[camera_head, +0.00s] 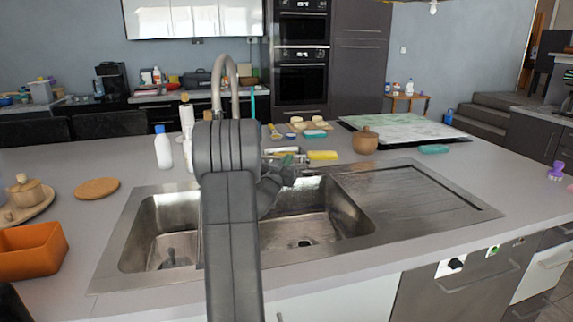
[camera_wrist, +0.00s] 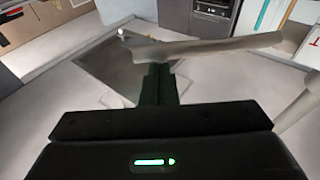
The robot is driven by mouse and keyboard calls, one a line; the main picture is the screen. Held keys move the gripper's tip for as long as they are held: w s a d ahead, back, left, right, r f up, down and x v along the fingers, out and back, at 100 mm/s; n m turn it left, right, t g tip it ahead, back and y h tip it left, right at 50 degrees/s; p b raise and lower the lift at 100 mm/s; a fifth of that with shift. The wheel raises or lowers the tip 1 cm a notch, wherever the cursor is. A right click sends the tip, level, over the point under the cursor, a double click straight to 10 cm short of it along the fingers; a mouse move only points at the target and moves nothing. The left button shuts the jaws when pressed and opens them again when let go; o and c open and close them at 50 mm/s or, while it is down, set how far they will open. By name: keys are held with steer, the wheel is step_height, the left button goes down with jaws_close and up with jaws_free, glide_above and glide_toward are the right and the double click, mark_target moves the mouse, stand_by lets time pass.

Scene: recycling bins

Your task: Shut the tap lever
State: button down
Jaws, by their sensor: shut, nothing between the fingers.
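The tap's curved metal spout (camera_head: 231,66) rises behind the sink, and its lower part is hidden by my arm. No lever can be made out in the head view. In the wrist view a long pale grey bar (camera_wrist: 215,48), which looks like part of the tap, crosses just beyond my gripper (camera_wrist: 157,72). I cannot tell whether it is the lever or whether the fingers touch it. The fingers are together and empty. In the head view my gripper (camera_head: 287,174) is over the back of the sink, partly hidden by my arm.
The double-bowl steel sink (camera_head: 355,225) has a drainboard at the right. White bottles (camera_head: 163,147), a yellow item (camera_head: 322,155) and a brown pot (camera_head: 365,141) stand behind it. An orange container (camera_head: 30,251) is at the left. The counter to the right is mostly clear.

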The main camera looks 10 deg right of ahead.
step_height(320, 180, up, 10)
steer(key=p, duration=0.1)
stand_by(0.4)
steer(key=shift+f, duration=0.1)
step_height(320, 180, down, 8)
steer(key=n+p, duration=0.1)
steer(key=p, duration=0.1)
steer(key=shift+a+n+p, duration=0.15)
steer(key=shift+n+p, duration=0.15)
steer(key=shift+n, duration=0.1)
steer(key=shift+w+y, duration=0.1)
steer(key=shift+y, duration=0.2)
stand_by(0.5)
